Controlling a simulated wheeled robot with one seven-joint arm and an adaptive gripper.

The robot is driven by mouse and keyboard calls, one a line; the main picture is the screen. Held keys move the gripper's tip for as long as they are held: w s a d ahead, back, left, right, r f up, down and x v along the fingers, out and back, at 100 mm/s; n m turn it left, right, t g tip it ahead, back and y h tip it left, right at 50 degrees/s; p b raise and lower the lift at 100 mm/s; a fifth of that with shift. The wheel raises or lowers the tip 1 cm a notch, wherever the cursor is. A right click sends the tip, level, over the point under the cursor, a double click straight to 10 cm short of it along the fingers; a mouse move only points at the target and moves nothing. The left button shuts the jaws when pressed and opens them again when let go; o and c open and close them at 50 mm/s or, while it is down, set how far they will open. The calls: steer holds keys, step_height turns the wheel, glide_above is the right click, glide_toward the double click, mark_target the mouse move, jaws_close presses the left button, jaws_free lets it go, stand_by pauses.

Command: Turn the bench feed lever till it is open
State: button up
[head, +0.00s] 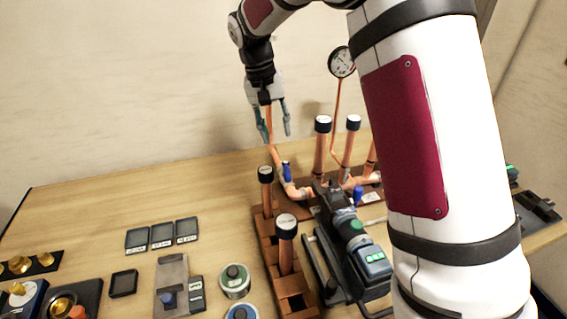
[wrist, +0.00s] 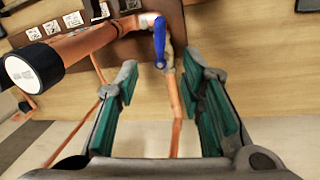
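A blue lever (head: 286,170) stands on a copper pipe (head: 277,157) at the left end of the manifold in the head view. A blue lever (wrist: 159,42) also shows in the wrist view, ahead of and between my fingers, lying along the pipe's line. My gripper (head: 277,136) is open and empty, pointing down above the left blue lever; its teal finger pads show apart in the wrist view (wrist: 160,80). It does not touch the lever. A second blue lever (head: 358,196) sits further right, partly behind the black tool. The labels are too small to read.
Black-capped copper pipes (head: 322,124) and a gauge (head: 342,62) rise right of my gripper. A wooden rack (head: 268,240) with capped pipes and a black tool (head: 350,240) stand in front. The bench (head: 100,205) is clear at back left.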

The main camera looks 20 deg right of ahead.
mark_target(286, 171)
steer(key=f, duration=0.4)
steer(key=d+f, duration=0.1)
steer(key=f, duration=0.3)
steer(key=d+f, duration=0.1)
steer(key=f, duration=0.4)
steer(key=shift+s+d, duration=0.25)
steer(key=shift+s, duration=0.1)
jaws_close()
